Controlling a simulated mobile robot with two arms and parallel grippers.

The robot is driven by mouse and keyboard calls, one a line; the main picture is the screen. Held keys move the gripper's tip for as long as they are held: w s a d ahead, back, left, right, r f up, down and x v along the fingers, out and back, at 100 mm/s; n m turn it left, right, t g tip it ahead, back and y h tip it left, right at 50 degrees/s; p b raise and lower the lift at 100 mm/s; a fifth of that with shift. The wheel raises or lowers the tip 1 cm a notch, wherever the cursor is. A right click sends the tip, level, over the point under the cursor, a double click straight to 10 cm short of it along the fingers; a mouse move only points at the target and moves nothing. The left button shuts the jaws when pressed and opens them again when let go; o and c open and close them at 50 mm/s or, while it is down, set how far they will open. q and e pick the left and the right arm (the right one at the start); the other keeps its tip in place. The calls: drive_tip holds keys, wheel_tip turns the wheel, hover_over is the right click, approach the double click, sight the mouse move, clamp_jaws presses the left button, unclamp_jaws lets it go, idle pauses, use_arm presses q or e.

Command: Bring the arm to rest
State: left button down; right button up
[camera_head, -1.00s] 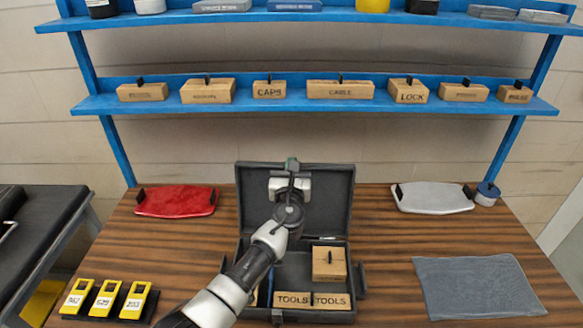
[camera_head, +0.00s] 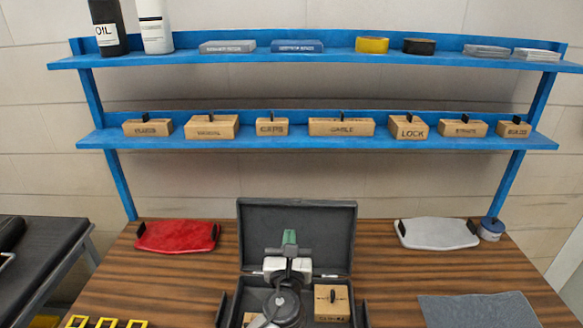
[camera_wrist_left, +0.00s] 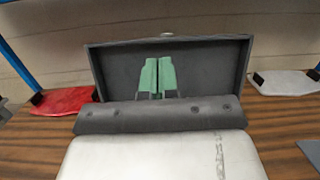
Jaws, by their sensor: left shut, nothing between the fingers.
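My left gripper (camera_head: 289,240) is in front of the raised lid of the dark grey toolbox (camera_head: 297,214). Its green fingertips are together with nothing between them, as the left wrist view (camera_wrist_left: 157,77) also shows. The toolbox stands open on the wooden table, and my arm covers part of its inside. A wooden box (camera_head: 332,303) sits in the toolbox to the right of my gripper. The front of the toolbox is cut off by the picture's lower edge. My right gripper does not show.
A blue two-level shelf (camera_head: 320,142) stands behind the table with several labelled wooden boxes. A red panel (camera_head: 178,236) lies left of the toolbox, a white panel (camera_head: 438,233) right of it. A grey cloth (camera_head: 478,311) lies at front right. Bare table (camera_head: 400,275) shows between.

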use_arm(q)
drive_tip(key=s+a+f+n+g+y, duration=0.5)
drive_tip(key=s+a+f+n+g, duration=0.65)
drive_tip(key=n, duration=0.95)
drive_tip(key=s+a+f+n+g+h, duration=0.1)
drive_tip(key=s+a+n+g, duration=0.2)
drive_tip(key=s, duration=0.5)
drive_tip(key=s+a+n+h, duration=0.2)
drive_tip(key=s+a+n, duration=0.1)
drive_tip(key=s+n, duration=0.4)
drive_tip(key=s+a+f+n+g+h, duration=0.1)
drive_tip(key=s+a+n+g, duration=0.15)
drive_tip(key=s, duration=0.55)
wheel_tip(320, 180, down, 26)
drive_tip(key=s+b, duration=0.1)
drive_tip(key=s+a+f+g, duration=0.1)
drive_tip(key=s+a+f, duration=0.2)
drive_tip(key=s+f, duration=1.3)
wheel_tip(320, 180, down, 2)
drive_tip(key=shift+s+g+b, duration=0.35)
drive_tip(key=shift+g+b, duration=0.05)
